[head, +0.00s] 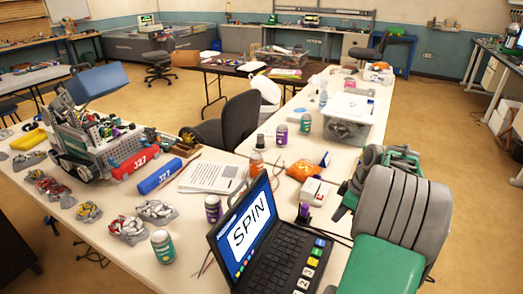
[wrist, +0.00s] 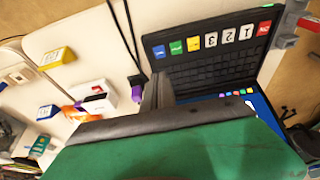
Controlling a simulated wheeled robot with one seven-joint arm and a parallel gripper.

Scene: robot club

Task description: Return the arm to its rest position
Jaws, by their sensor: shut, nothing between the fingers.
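My arm, grey and green, is folded at the right of the head view, beside the table's right edge. My gripper (wrist: 157,88) shows in the wrist view as grey fingers beyond a dark rim and a broad green housing. The fingers are shut and hold nothing. In the head view I cannot make out the fingertips; the arm's own parts cover that area. In the wrist view the gripper overlaps the near part of an open laptop (wrist: 205,70); I cannot tell the distance between them.
The laptop (head: 285,255), its screen reading SPIN, stands at the table's front. Left of my arm are a white box (head: 314,190), an orange packet (head: 303,170) and a purple-topped item (head: 303,212). A clear bin (head: 347,130) stands behind. Floor at the right is open.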

